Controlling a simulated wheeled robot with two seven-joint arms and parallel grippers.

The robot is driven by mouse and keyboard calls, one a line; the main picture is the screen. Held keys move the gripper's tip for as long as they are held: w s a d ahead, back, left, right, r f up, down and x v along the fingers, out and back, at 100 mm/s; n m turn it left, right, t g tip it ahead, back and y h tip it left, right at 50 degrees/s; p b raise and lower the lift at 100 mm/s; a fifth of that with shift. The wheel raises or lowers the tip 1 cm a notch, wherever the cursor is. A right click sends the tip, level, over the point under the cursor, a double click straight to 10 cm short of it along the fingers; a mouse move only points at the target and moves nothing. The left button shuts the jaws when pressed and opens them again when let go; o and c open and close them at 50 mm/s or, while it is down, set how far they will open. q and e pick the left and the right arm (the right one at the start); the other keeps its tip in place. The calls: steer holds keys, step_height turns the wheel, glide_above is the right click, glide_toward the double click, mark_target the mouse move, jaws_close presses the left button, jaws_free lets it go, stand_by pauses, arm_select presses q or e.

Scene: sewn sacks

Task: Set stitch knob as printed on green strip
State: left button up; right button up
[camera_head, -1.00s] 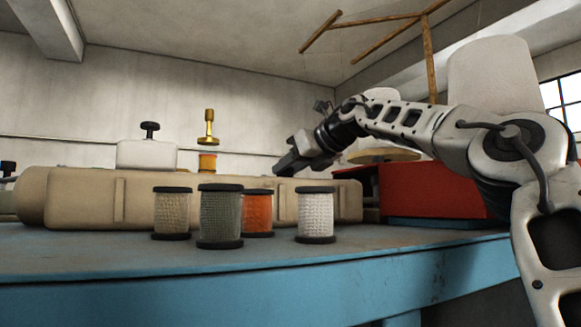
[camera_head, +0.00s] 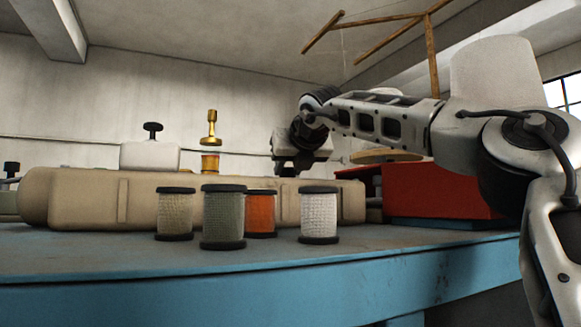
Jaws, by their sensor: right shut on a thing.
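My right gripper (camera_head: 288,172) points down at the right part of a long beige machine body (camera_head: 90,200), behind the spools. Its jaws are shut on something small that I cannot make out. I cannot pick out a stitch knob for certain; the gripper may hide it. A black knob (camera_head: 152,127) stands on a white box (camera_head: 150,156) behind the body, well left of the gripper. No green strip or print on it can be seen. My left gripper is not in view.
A beige spool (camera_head: 175,214), a dark green spool (camera_head: 223,218), an orange spool (camera_head: 261,213) and a white spool (camera_head: 318,214) stand on the blue table (camera_head: 120,262) in front. A brass post (camera_head: 211,128) rises behind. A red box (camera_head: 440,190) is at right.

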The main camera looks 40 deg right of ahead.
stand_by(0.3)
steer(key=o, duration=1)
steer(key=shift+s, duration=0.1)
steer(key=b+v, duration=0.2)
steer(key=v, duration=1.3)
steer(key=shift+s+a+r, duration=0.2)
steer(key=shift+s+r, duration=0.05)
steer(key=shift+r, duration=0.05)
